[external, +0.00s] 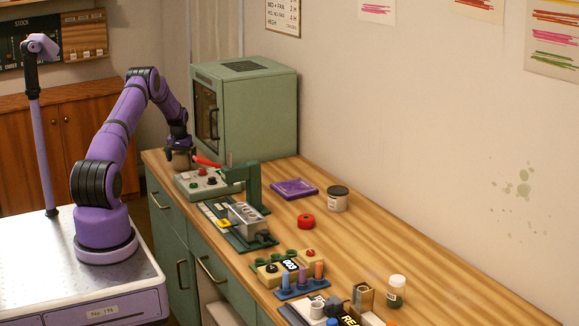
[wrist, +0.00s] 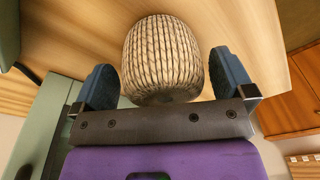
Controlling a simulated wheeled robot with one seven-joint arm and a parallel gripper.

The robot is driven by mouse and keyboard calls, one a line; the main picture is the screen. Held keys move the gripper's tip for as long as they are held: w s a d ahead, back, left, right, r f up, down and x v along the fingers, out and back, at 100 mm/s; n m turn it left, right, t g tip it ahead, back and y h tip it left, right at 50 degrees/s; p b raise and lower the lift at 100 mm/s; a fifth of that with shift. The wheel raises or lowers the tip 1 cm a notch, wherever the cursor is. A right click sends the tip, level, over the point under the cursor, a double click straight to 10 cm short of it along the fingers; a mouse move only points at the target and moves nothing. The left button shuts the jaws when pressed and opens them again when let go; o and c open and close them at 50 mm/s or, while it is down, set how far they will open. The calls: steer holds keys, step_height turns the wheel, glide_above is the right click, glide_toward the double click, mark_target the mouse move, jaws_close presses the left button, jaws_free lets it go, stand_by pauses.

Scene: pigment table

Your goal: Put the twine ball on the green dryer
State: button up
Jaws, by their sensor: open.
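The twine ball (external: 181,160) is a tan, braided, rounded thing at the far left end of the wooden table, in front of the green dryer. In the wrist view the twine ball (wrist: 162,55) fills the space between the two fingers. My gripper (external: 179,148) is open just above and around the ball. The green dryer (external: 262,110) is a box with a dark-windowed door and a flat top with a dark vent.
A grey control box (external: 192,188) and a red-handled thing (external: 207,162) lie close to the ball. The dryer's top looks clear.

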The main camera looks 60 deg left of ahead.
mark_target(180, 154)
steer(key=r, duration=0.6)
steer(key=d+r, duration=0.1)
steer(key=r, duration=0.3)
steer(key=shift+s, duration=0.35)
steer(key=w+d+r+m+t, duration=0.1)
steer(key=w+d+r+m, duration=0.15)
steer(key=d+r, duration=1.05)
steer(key=w+d+r+m, duration=0.1)
steer(key=w+d+r, duration=0.3)
steer(key=d+r, duration=0.9)
steer(key=s+d+r+m+t, duration=0.1)
steer(key=s+d+r, duration=0.3)
steer(key=d, duration=0.6)
steer(key=s+d+r+m, duration=0.2)
steer(key=s+d+r, duration=0.1)
steer(key=d, duration=0.8)
steer(key=s+d+f+m+t, duration=0.1)
steer(key=s+d+m, duration=0.1)
steer(key=s+d, duration=0.7)
steer(key=s+d+f+m+t+h, duration=0.1)
steer(key=s+d+f+m, duration=0.1)
steer(key=s+d, duration=0.8)
steer(key=s, duration=0.5)
steer(key=shift+s, duration=0.15)
